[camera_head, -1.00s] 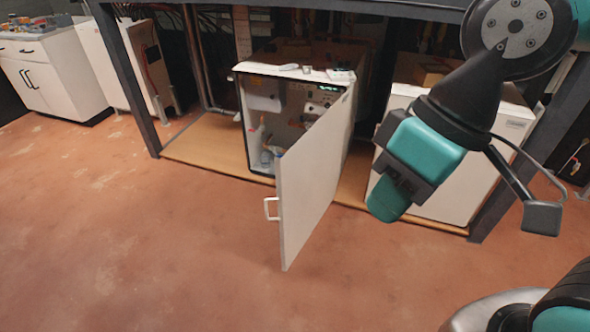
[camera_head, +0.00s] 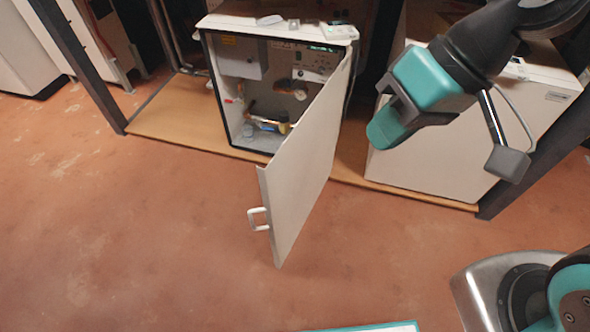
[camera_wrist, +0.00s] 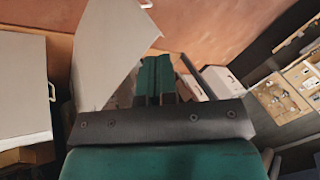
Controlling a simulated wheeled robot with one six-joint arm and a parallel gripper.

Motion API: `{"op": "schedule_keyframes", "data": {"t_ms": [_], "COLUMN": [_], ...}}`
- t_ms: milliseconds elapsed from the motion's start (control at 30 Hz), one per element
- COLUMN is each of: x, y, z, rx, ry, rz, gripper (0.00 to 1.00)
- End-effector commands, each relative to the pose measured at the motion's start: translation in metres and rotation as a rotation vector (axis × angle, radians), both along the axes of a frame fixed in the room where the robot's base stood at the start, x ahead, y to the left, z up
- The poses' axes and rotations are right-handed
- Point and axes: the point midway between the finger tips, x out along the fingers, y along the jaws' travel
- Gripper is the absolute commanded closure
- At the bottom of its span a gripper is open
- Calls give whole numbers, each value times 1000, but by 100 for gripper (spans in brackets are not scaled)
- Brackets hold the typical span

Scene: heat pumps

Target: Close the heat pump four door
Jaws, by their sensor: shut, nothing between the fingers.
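An open white heat pump (camera_head: 221,95) stands on a wooden shelf, with pipes and small controls showing inside. Its white door (camera_head: 300,170) is hinged at the right side and swings out wide toward me. A white handle (camera_head: 259,219) sits at the door's free edge. My gripper (camera_head: 382,118) is shut and empty, to the right of the door and apart from it, in front of the neighbouring unit. In the wrist view the door (camera_wrist: 112,45) is left of my gripper (camera_wrist: 155,62), with its handle (camera_wrist: 146,4) at the top.
A closed white unit (camera_head: 440,155) stands to the right on the same wooden shelf (camera_head: 165,110). Dark frame posts (camera_head: 78,62) flank the shelf. The orange-brown floor (camera_head: 130,220) in front is clear. White cabinets stand at the far left.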

Motion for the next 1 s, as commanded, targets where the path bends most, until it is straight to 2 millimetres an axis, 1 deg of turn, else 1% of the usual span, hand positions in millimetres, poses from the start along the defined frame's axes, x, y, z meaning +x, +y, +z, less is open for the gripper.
{"op": "schedule_keyframes", "data": {"t_ms": [33,67,100,167,200,300,400,500,667,767,1000], "x": [14,24,37,55,67,91,109,119,126,131,150], "y": [4,8,11,14,15,16,14,13,18,28,61], "z": [-53,-72,-97,-132,-154,-200,-233,-250,-261,-270,-305], "rx": [41,71,112,173,213,299,364,404,424,424,422], "ry": [32,45,63,91,110,149,177,193,201,200,200], "rz": [-83,-139,-218,-336,-412,-584,-715,-793,-831,-827,-824], "gripper": [100,100,100,100,100,100,100,100,100,100,100]}}
